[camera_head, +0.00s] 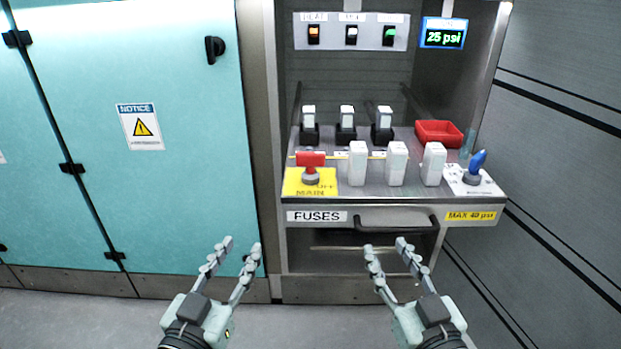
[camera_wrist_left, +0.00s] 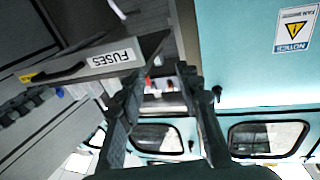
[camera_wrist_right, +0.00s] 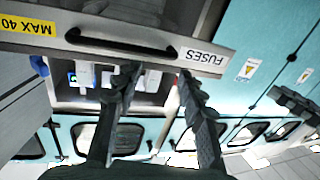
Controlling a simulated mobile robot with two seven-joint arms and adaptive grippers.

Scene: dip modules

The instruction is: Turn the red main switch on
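The red main switch (camera_head: 311,160) stands on a yellow plate (camera_head: 295,186) at the left front of the grey panel shelf. The plate reads "MAIN" and "OFF"; part of its lettering is hidden behind the switch. The switch's red handle lies crosswise over a grey base. My left gripper (camera_head: 241,246) is open and empty, below and left of the switch, in front of the cabinet. My right gripper (camera_head: 387,248) is open and empty, below the drawer handle and right of the switch. Neither gripper touches anything.
Several white fuse blocks (camera_head: 396,163), a red tray (camera_head: 439,133) and a blue-handled valve (camera_head: 477,163) share the shelf. A black drawer handle (camera_head: 396,224) juts from the front edge. A teal cabinet (camera_head: 190,120) stands at left. The space before the shelf is clear.

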